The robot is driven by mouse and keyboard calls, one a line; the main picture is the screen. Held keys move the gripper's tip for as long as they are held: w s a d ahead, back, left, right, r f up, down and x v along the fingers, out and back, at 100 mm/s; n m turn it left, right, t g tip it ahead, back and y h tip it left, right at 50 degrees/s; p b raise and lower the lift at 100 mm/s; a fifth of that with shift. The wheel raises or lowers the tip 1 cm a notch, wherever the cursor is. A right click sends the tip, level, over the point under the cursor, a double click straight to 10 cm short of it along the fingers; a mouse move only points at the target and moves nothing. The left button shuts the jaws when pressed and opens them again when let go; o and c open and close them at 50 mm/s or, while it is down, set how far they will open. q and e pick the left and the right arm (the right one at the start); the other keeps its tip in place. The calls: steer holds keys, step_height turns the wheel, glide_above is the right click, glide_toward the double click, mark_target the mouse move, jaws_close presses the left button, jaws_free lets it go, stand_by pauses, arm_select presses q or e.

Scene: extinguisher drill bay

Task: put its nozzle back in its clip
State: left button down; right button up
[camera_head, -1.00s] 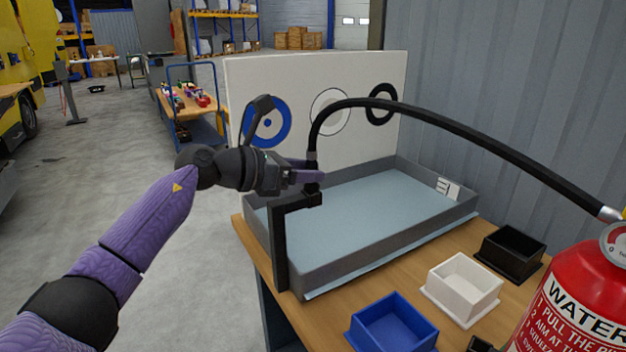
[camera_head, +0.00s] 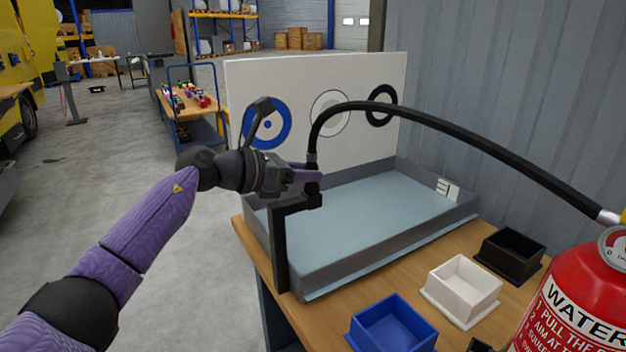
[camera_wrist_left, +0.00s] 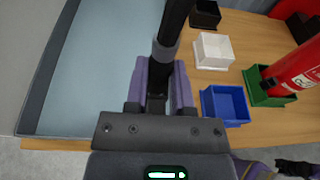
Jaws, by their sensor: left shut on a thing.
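The red extinguisher (camera_head: 575,312) stands at the right edge of the head view. Its black hose (camera_head: 480,147) arches left and bends down to the nozzle, whose grey collar (camera_head: 312,157) shows just above my left gripper (camera_head: 314,175). That gripper is shut on the nozzle, which points down. In the left wrist view the purple fingers (camera_wrist_left: 160,85) stand on both sides of the nozzle below its grey collar (camera_wrist_left: 165,50). The black clip (camera_head: 311,198) on top of a black post (camera_head: 280,245) is directly below the fingers. Fingers and clip overlap, so seating cannot be told.
A grey-walled tray (camera_head: 375,258) lies behind the post, with a white target board (camera_head: 290,80) behind it. Blue (camera_head: 392,328), white (camera_head: 463,287) and black (camera_head: 510,254) bins stand in front of the tray. A green bin (camera_wrist_left: 262,90) is beside the extinguisher.

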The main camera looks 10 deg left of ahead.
arm_select(q)
steer(key=shift+r+p, duration=1.05)
steer(key=shift+r, duration=0.7)
steer(key=shift+r+p, duration=0.55)
steer(key=shift+r, duration=0.25)
